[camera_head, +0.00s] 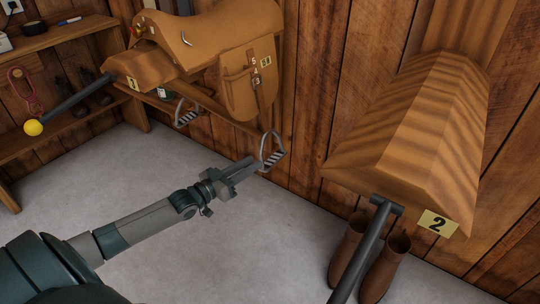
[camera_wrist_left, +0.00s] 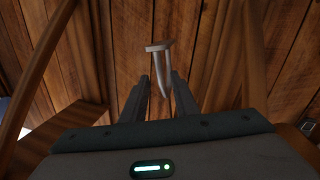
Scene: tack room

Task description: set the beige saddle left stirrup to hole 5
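The tan-brown saddle (camera_head: 215,40) sits on a wooden rack at the upper left of the head view. Its near side carries a strap (camera_head: 256,75) with the marks 5, 4 and 3 and a small yellow tag. A metal stirrup (camera_head: 271,150) with a striped tread hangs below this side. My left gripper (camera_head: 247,169) is just left of and below the stirrup, pointing at it. In the left wrist view the stirrup (camera_wrist_left: 160,62) shows edge-on ahead, between the lines of the two spread fingers (camera_wrist_left: 166,88). I cannot tell whether they touch it. My right gripper is out of view.
A second stirrup (camera_head: 186,113) hangs on the far side. An empty wooden rack (camera_head: 420,120) with plate 2 (camera_head: 438,223) stands right, brown boots (camera_head: 380,270) below it. Shelves (camera_head: 50,40) and a yellow ball-ended bar (camera_head: 34,128) are left. The grey floor is open.

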